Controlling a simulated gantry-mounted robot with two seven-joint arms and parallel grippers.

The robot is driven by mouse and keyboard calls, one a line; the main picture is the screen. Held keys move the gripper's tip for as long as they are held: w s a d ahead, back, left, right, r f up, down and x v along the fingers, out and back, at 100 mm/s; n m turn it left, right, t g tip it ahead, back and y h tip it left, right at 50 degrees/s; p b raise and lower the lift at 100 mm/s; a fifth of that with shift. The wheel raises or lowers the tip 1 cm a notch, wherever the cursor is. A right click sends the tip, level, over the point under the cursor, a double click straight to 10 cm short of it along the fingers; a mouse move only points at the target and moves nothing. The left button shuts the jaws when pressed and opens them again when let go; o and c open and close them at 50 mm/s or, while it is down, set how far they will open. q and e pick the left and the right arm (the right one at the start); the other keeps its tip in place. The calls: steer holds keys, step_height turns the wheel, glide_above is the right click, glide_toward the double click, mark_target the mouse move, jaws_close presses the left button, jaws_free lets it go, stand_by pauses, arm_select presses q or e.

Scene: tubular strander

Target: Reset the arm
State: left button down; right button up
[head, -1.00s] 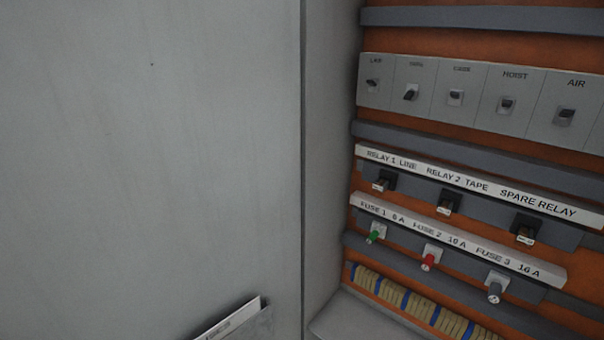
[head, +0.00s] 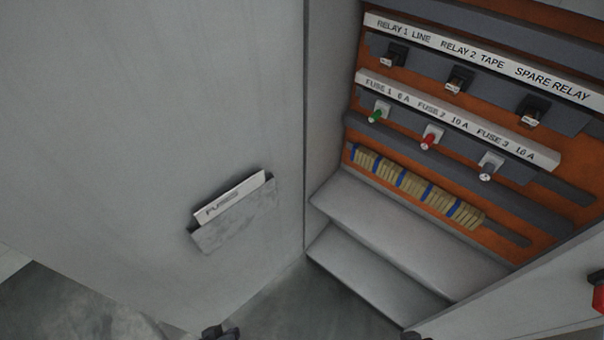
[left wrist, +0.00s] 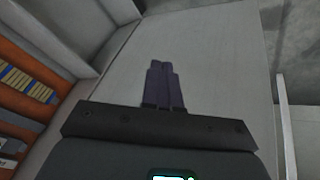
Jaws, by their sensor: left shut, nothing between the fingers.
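My left gripper (left wrist: 164,85) shows in the left wrist view with its two dark fingers together and nothing between them. It is over a plain grey panel, with the cabinet's orange back board to the left. In the head view, a small dark tip (head: 220,333) at the bottom edge seems to be part of my left gripper. Another dark sliver (head: 414,336) at the bottom edge further right may be my right gripper; too little of it shows to tell its jaws.
The open cabinet holds a relay row (head: 460,79), green fuse (head: 377,114), red fuse (head: 431,137), grey fuse (head: 489,167) and terminal strip (head: 418,189). A document pocket (head: 235,218) is on the grey door (head: 150,120). A red part (head: 599,298) is at the right edge. Floor (head: 300,308) shows below.

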arm_select(q)
steer(key=s+a+r+m+g+y, duration=0.1)
steer(key=s+a+r+m+g, duration=0.15)
steer(key=a+r+m, duration=0.2)
step_height(320, 180, up, 36)
steer(key=p, duration=3.7)
steer(key=shift+r+t, duration=0.25)
steer(key=shift+t, duration=0.1)
steer(key=shift+a+m, duration=0.1)
steer(key=shift+m, duration=0.15)
